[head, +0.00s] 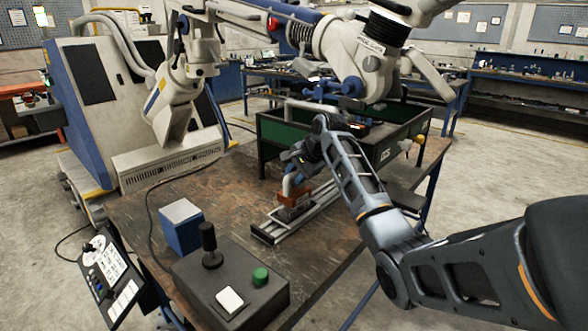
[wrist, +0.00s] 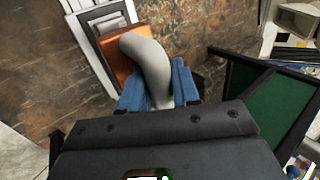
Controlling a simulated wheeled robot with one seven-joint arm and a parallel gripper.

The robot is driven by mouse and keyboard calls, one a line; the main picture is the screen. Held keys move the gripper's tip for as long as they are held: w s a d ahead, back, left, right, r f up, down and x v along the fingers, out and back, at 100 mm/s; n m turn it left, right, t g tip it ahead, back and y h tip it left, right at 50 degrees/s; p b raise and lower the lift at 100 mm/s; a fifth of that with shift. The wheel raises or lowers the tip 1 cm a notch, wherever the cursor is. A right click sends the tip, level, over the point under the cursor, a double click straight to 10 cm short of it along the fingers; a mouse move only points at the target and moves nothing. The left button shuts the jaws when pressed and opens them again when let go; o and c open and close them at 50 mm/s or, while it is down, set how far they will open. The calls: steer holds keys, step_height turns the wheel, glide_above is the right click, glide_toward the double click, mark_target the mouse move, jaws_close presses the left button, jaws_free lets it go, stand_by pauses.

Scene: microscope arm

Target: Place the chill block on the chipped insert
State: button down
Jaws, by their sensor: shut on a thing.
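The chill block looks like a copper-orange block (head: 298,193) with a pale grey curved handle. My gripper (head: 292,163) is shut on that handle above the table. In the wrist view, the blue fingers of my gripper (wrist: 160,88) pinch the handle from both sides, and the copper block (wrist: 116,62) lies beyond them. A grey insert (head: 290,213) sits on a light metal rail fixture, just below the block in the head view. In the wrist view, part of the grey insert (wrist: 109,25) shows past the block's edge. I cannot tell whether block and insert touch, nor see a chip.
The brown table (head: 215,205) carries a blue box (head: 181,228) and a dark control box (head: 228,285) with a joystick and green button. A green-lined tray (head: 285,132) stands behind the fixture. A large white machine arm (head: 345,50) hangs above.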

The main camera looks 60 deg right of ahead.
steer(key=shift+d+f, duration=0.1)
steer(key=shift+f, duration=0.45)
steer(key=c, duration=1.2)
jaws_free()
steer(key=shift+f, duration=0.3)
steer(key=o, duration=0.4)
steer(key=shift+r, duration=0.1)
steer(key=v, duration=1.2)
